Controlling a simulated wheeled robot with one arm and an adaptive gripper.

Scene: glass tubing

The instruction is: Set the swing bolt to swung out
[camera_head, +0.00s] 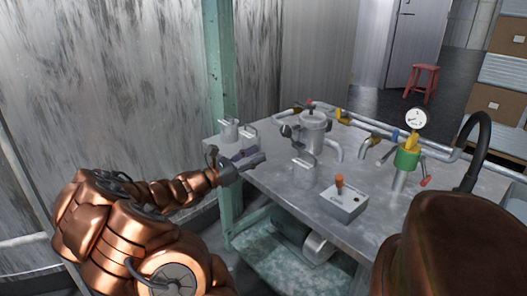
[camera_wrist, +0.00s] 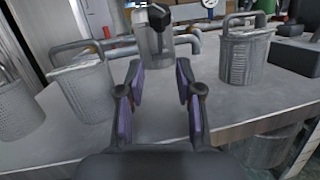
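A grey metal vessel (camera_head: 313,128) stands near the back of the metal bench. A dark knob (camera_head: 287,131) sits on its left side, which may be the end of the swing bolt. In the wrist view the vessel (camera_wrist: 153,40) is straight ahead, beyond the fingertips, with a dark knob (camera_wrist: 158,15) at its top. Whether the bolt is swung in or out is too small to tell. My gripper (camera_head: 256,157) is over the bench's left end, apart from the vessel. In the wrist view my gripper (camera_wrist: 160,78) is open, with nothing between its fingers.
Metal baskets with handles stand left (camera_wrist: 82,88) and right (camera_wrist: 245,50) of my gripper in the wrist view. A control box (camera_head: 343,201) with an orange-topped lever is at the bench front. Pipes and a gauge (camera_head: 415,119) are behind and right. A green post (camera_head: 221,90) rises at the left.

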